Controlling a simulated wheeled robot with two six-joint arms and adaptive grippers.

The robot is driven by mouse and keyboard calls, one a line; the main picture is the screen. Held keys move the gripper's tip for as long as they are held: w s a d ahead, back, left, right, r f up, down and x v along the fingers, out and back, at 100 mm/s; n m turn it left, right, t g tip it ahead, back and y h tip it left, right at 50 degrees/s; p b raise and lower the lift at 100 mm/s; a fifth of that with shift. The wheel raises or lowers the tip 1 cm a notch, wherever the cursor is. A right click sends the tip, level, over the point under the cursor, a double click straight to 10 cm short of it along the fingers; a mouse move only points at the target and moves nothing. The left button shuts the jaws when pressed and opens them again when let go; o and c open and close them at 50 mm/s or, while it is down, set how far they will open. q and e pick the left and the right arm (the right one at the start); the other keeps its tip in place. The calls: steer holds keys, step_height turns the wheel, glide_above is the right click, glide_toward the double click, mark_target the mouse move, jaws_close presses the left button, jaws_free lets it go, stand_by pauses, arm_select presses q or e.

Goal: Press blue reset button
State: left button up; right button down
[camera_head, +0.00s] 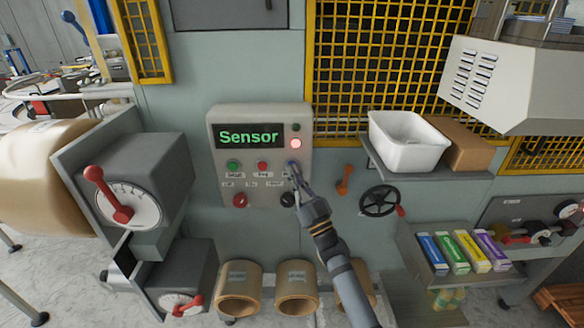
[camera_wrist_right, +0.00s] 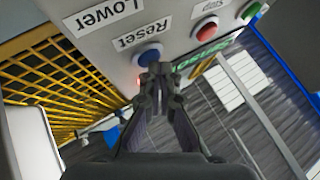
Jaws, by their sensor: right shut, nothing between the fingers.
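The grey control panel (camera_head: 221,190) on the machine wall carries a display (camera_head: 248,136) reading "Sensor" in green. The blue reset button (camera_wrist_right: 150,56) sits beside its "Reset" label in the right wrist view. In the head view the blue button (camera_head: 291,162) is mostly hidden by my right gripper (camera_head: 292,172). The right gripper is shut and empty, and its fingertips (camera_wrist_right: 157,75) overlap the button's edge in the wrist view. I cannot tell whether they touch it. My left gripper is not in view.
A green button (camera_head: 232,165) and a red button (camera_head: 262,166) are left of the blue one. A red lamp (camera_head: 296,143) glows above. A red knob (camera_head: 240,200) and a black knob (camera_head: 288,199) sit below. A white bin (camera_head: 405,145) stands on the right shelf.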

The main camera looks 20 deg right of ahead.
steer(key=shift+w+d, duration=0.1)
steer(key=shift+w, duration=0.1)
steer(key=shift+s, duration=0.15)
stand_by(0.3)
steer(key=shift+s+a+p, duration=0.3)
steer(key=shift+s+p, duration=0.2)
steer(key=shift+s, duration=0.2)
steer(key=s+p, duration=0.1)
steer(key=s, duration=0.1)
steer(key=s+a+p, duration=0.1)
steer(key=s, duration=0.1)
steer(key=shift+s+a+p, duration=0.15)
steer(key=shift+s+p, duration=0.15)
steer(key=shift+s, duration=0.1)
